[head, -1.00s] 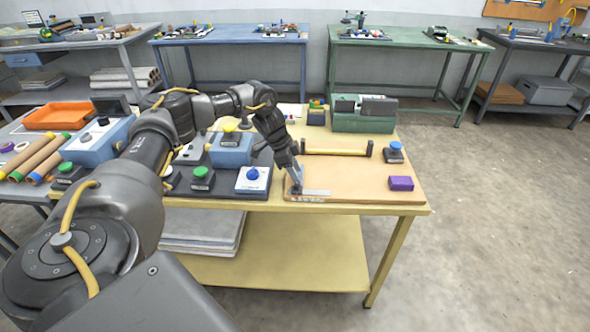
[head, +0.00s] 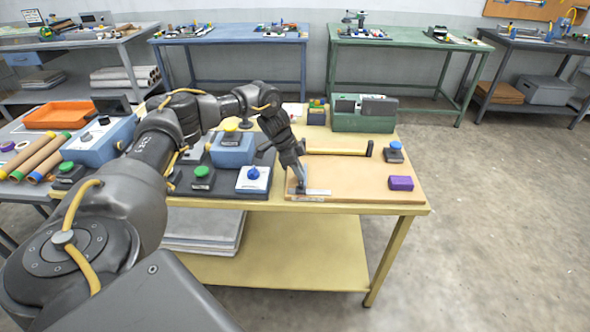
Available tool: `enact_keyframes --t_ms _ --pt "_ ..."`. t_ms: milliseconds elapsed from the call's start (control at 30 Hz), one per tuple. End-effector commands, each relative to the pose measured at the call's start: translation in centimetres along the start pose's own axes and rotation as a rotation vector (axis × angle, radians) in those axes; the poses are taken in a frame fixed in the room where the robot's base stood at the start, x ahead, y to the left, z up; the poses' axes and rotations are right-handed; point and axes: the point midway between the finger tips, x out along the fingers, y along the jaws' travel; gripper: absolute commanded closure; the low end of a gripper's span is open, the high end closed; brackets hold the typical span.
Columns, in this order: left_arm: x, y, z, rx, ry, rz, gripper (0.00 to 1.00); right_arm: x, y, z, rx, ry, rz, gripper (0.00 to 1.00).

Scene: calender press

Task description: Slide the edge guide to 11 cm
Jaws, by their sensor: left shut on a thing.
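The edge guide (head: 318,192) is a small light-grey bar lying at the near left part of the tan board on the yellow table. My left gripper (head: 301,184) points down at the left end of the guide and is shut on it; the fingertips are small and partly hidden by the wrist. A pale scale strip (head: 305,198) runs along the board's near edge beside the guide; its marks are too small to read. My right gripper is not in view.
On the board (head: 355,176) stand a yellow bar (head: 335,151) along the back and a purple block (head: 401,183) at the right. A blue-knobbed box (head: 253,179) stands left of the board. A green machine (head: 363,115) stands behind. The board's middle is clear.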

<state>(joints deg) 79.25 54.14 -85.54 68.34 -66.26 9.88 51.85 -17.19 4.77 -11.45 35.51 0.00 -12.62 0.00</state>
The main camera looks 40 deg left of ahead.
Motion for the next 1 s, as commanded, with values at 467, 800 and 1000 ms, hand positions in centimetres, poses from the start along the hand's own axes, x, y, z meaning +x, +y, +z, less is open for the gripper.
enact_keyframes --t_ms 467,800,1000 --pt "1.0 0.0 -2.7 0.0 0.003 -0.002 0.78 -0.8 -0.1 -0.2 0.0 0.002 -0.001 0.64" --pt "1.0 0.0 -2.6 0.0 0.002 -0.001 0.6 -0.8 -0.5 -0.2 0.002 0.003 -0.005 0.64" --pt "0.1 0.0 -2.6 0.0 0.003 -0.002 0.6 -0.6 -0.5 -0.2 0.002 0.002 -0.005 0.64"
